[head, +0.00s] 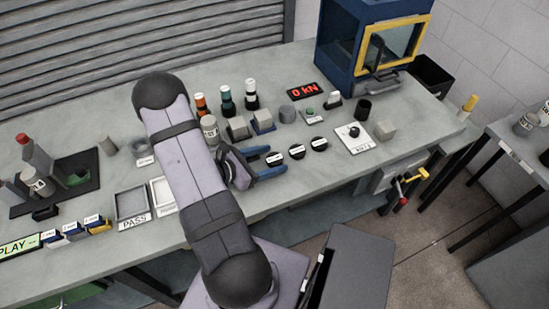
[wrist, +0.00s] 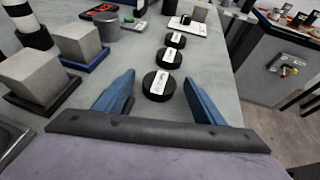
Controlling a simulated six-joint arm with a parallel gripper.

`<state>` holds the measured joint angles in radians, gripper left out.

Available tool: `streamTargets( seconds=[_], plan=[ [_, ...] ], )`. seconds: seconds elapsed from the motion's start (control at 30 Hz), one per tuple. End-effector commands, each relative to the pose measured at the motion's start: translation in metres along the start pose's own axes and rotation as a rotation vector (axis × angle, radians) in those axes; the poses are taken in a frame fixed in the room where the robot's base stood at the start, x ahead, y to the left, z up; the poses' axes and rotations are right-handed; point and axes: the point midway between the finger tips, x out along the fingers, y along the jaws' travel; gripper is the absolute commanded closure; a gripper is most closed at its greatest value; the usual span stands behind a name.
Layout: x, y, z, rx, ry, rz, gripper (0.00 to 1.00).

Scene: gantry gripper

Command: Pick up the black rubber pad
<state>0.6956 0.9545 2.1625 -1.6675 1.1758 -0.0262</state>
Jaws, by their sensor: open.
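Three round black pads with white labels lie in a row on the grey bench; the label text is too small to read. The nearest black pad (head: 274,158) (wrist: 157,91) is just beyond my fingertips, in line with the gap between them. The middle black pad (head: 296,152) (wrist: 168,60) and the far black pad (head: 319,144) (wrist: 175,40) lie further along the row. My gripper (head: 277,160) (wrist: 158,79) is open and empty, its two blue fingers low over the bench. I cannot tell whether a finger touches the nearest pad.
Grey cubes (wrist: 77,42) on dark bases stand left of the row in the wrist view. A white plate (head: 354,138) with a black knob and a black cup (head: 363,109) are beyond the row. A blue press (head: 340,50) stands at the back. The bench's front edge is close on the right.

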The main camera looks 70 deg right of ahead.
Motion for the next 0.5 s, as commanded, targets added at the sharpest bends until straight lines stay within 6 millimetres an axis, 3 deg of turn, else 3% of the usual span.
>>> streamTargets(
  seconds=[0.17, 0.37, 0.5],
  plan=[
    [0.0002, 0.0001, -0.0003, 0.000, 0.000, 0.000, 0.37],
    [0.0000, 0.0001, -0.0003, 0.000, 0.000, 0.000, 0.80],
    [-0.0001, 0.0002, -0.0002, 0.000, 0.000, 0.000, 0.81]
  ],
)
